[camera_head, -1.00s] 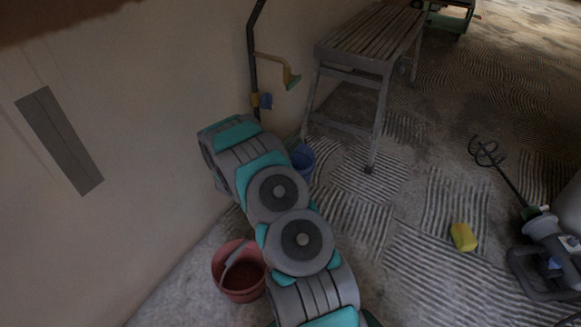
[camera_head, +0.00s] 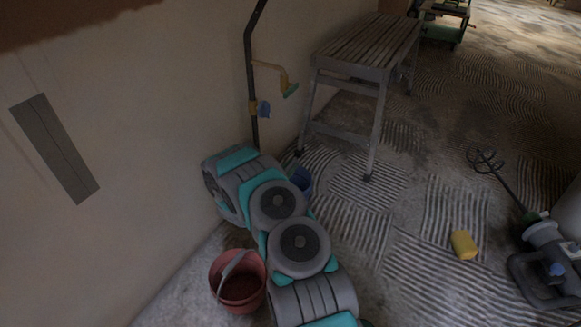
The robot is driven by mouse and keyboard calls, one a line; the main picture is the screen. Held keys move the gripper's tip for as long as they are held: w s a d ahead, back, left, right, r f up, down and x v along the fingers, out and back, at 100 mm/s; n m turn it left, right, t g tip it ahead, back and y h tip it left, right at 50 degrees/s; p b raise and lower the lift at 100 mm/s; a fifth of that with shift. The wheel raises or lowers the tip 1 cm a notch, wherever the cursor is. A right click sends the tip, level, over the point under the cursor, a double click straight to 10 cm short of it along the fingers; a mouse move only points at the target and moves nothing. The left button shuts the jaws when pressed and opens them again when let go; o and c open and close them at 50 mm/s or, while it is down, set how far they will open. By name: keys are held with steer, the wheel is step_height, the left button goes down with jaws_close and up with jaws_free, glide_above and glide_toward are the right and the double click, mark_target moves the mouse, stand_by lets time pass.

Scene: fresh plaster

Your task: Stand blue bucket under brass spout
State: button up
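The blue bucket (camera_head: 302,181) shows only in part, on the floor behind my arm and close to the wall. The brass spout (camera_head: 286,80) sticks out from a dark pipe on the wall, above and a little left of the bucket's visible part, with a greenish tip. My arm covers the middle of the view, and my gripper is hidden behind it, so I cannot see whether it touches the bucket.
A red bucket (camera_head: 238,281) with a grey handle stands left of my arm. A slatted wooden bench (camera_head: 358,50) stands behind the blue bucket. A yellow sponge (camera_head: 463,244) and a mixer (camera_head: 544,250) lie to the right. Ridged floor between is clear.

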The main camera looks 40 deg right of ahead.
steer(key=o, duration=0.4)
steer(key=shift+r, duration=0.1)
steer(key=shift+p+v, duration=0.5)
steer(key=shift+v, duration=3.2)
